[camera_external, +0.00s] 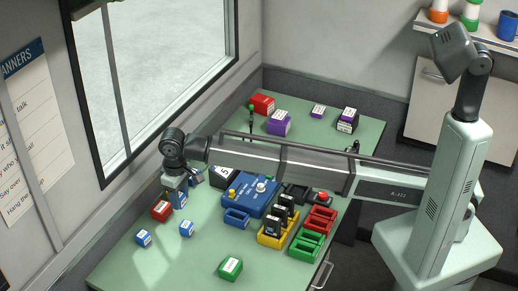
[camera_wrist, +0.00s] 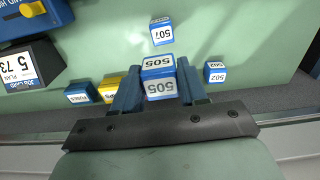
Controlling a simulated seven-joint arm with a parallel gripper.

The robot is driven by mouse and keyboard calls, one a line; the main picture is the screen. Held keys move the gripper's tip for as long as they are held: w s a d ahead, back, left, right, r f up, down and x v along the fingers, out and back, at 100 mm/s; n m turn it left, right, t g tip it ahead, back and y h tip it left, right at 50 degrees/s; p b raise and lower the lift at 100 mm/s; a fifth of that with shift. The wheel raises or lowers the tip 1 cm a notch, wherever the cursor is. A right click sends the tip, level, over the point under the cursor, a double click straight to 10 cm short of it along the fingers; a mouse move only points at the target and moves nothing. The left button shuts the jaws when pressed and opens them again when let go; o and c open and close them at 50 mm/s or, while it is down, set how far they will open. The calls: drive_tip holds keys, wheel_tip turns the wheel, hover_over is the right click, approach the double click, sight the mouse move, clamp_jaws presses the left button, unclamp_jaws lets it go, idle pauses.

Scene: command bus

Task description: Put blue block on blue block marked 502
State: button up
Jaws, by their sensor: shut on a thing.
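My gripper (camera_wrist: 157,90) is shut on a blue block marked 505 (camera_wrist: 158,68), which sits between its two blue fingers in the wrist view. In the external view my gripper (camera_external: 176,185) is at the left part of the green table, and the arm covers part of that area. The blue block marked 502 (camera_wrist: 215,72) stands apart, to the right of the fingers in the wrist view. Another blue block, its number upside down and seemingly 501 (camera_wrist: 161,31), stands above the held block in that picture. Whether the held block touches the table is unclear.
A red block (camera_external: 162,210) is close below my gripper, with small blue blocks (camera_external: 143,237) (camera_external: 187,229) nearby. A blue device (camera_external: 250,194) and a black card holder (camera_wrist: 24,66) stand to one side. A blue block (camera_wrist: 82,93) and yellow block (camera_wrist: 110,88) are left of the fingers.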

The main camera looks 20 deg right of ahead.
drive_tip(key=s+a+r, duration=0.2)
drive_tip(key=s+a, duration=0.1)
drive_tip(key=a, duration=0.5)
hover_over(143, 235)
drive_tip(key=shift+w+f, duration=0.1)
drive_tip(key=shift+f, duration=4.4)
drive_tip(key=shift+f, duration=0.15)
drive_tip(key=o, duration=1.1)
drive_tip(key=shift+c, duration=0.2)
wheel_tip(143, 235, up, 12)
